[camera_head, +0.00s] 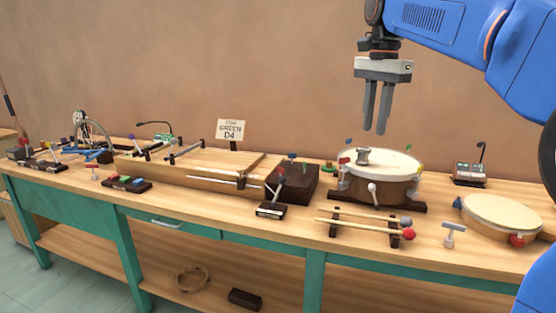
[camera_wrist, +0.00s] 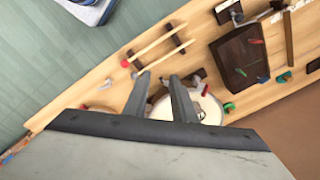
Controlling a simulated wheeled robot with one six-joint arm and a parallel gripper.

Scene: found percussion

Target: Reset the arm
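My gripper (camera_head: 376,130) hangs in the air above the drum (camera_head: 380,175) at the right half of the bench, pointing down. Its two grey fingers are parallel with a gap between them, and nothing is held. In the wrist view the fingers of my gripper (camera_wrist: 159,76) stand apart over the bench, with the pale drumhead (camera_wrist: 207,108) partly hidden behind them. My blue arm reaches in from the upper right in the head view.
Mallets with red and grey heads lie on a rack (camera_head: 365,225) at the front. A tambourine-like drum (camera_head: 500,215) lies at right. A dark block (camera_head: 292,182), a long wooden instrument (camera_head: 185,175) and a sign (camera_head: 231,130) stand left of the drum. Air around my gripper is clear.

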